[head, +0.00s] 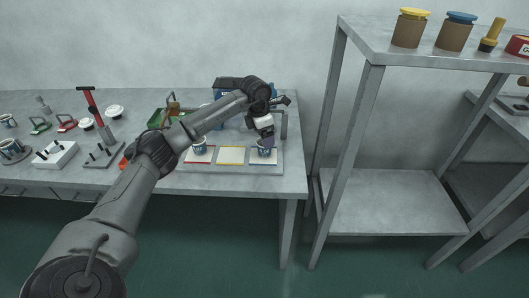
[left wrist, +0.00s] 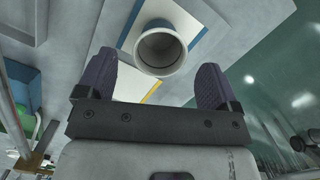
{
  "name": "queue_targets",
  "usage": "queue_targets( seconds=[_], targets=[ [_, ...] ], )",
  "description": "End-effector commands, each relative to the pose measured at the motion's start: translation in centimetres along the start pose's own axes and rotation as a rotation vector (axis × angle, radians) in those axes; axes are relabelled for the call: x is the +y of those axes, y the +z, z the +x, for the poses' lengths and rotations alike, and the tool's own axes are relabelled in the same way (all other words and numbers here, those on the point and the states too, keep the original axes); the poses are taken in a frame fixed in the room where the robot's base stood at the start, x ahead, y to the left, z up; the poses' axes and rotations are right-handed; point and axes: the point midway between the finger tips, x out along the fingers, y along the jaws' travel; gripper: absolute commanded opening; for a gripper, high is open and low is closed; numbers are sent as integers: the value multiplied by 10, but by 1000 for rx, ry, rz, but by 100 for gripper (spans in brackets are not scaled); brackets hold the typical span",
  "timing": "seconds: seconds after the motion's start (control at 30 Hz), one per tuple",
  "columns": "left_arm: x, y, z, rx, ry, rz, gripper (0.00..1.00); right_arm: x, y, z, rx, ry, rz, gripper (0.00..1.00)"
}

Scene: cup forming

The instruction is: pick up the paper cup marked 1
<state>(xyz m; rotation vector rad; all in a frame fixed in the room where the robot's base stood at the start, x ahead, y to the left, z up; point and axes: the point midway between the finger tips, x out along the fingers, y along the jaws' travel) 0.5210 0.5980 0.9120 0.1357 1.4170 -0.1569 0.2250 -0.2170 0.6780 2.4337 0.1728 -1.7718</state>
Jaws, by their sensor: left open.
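A paper cup (head: 263,152) stands on the blue-edged card at the right end of the table, partly hidden by my left gripper. Another paper cup (head: 200,147) stands on the red-edged card to the left. I cannot read a number on either cup. My left gripper (head: 268,141) is just above the right cup, pointing down. In the left wrist view this cup (left wrist: 160,50) shows its open mouth, ahead of and between the two spread fingers of the left gripper (left wrist: 157,68). The fingers do not visibly touch it. My right gripper is not in view.
A yellow-edged card (head: 231,155) lies bare between the two cups. A green tray (head: 157,119) and a blue object (head: 220,95) are behind my arm. A red-handled tool (head: 88,100) stands left. A metal shelf (head: 385,45) rises right of the table.

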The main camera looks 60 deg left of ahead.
Motion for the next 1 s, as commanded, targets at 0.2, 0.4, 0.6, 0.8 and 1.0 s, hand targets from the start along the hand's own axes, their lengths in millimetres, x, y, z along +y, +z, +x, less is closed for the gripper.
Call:
queue_targets(
  seconds=[0.2, 0.4, 0.6, 0.8, 1.0],
  targets=[
    [0, 0, 8, 0, 0, 0, 86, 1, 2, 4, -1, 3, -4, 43],
    [0, -2, 30, 1, -1, -1, 86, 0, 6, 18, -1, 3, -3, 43],
    [0, -2, 54, -1, -1, -2, 86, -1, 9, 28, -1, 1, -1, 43],
    [0, -2, 55, -1, 0, -1, 86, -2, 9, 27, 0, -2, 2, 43],
    [0, -2, 55, -1, 0, -1, 74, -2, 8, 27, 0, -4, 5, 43]
  ],
)
